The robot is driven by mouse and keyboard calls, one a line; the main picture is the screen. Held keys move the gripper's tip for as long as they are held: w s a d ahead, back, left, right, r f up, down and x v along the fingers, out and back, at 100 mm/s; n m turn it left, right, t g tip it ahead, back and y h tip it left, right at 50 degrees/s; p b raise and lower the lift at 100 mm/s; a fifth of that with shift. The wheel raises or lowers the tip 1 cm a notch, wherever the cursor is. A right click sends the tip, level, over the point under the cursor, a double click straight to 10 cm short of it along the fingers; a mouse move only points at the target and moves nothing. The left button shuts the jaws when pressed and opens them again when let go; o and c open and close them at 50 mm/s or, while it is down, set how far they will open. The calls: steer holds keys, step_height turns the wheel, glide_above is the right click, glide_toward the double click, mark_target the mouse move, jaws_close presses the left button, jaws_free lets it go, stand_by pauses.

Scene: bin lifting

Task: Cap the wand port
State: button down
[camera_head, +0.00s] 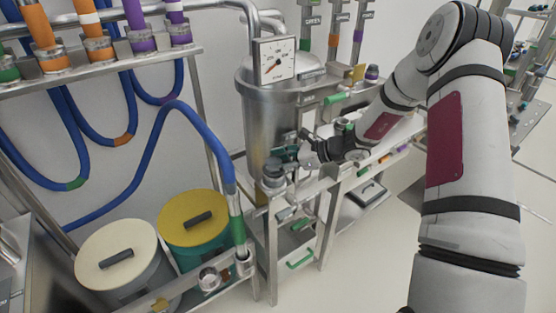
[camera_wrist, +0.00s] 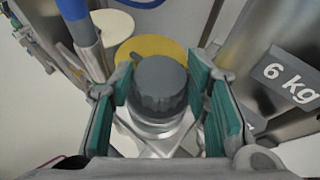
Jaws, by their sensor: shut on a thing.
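A dark grey ribbed cap (camera_wrist: 158,84) sits between the teal pads of my gripper (camera_wrist: 163,100) in the wrist view. The pads stand on its left and right sides, and my gripper is shut on it. Below the cap is a round metal port (camera_wrist: 158,130). In the head view, the cap (camera_head: 273,166) shows at the top of a short metal fitting (camera_head: 274,184) on the bench corner, with my gripper (camera_head: 288,155) beside it. Whether the cap is fully seated on the port cannot be told.
A steel vessel (camera_head: 255,110) with a gauge (camera_head: 274,60) stands close behind my gripper. A blue hose (camera_head: 150,165) with a metal wand end stands to the left. A yellow-lidded bin (camera_head: 180,215) and a cream-lidded bin (camera_head: 100,240) are lower left. Open floor lies right.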

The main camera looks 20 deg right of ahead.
steer(key=shift+f, duration=0.35)
stand_by(0.5)
steer(key=c, duration=0.8)
jaws_free()
steer(key=v, duration=1.2)
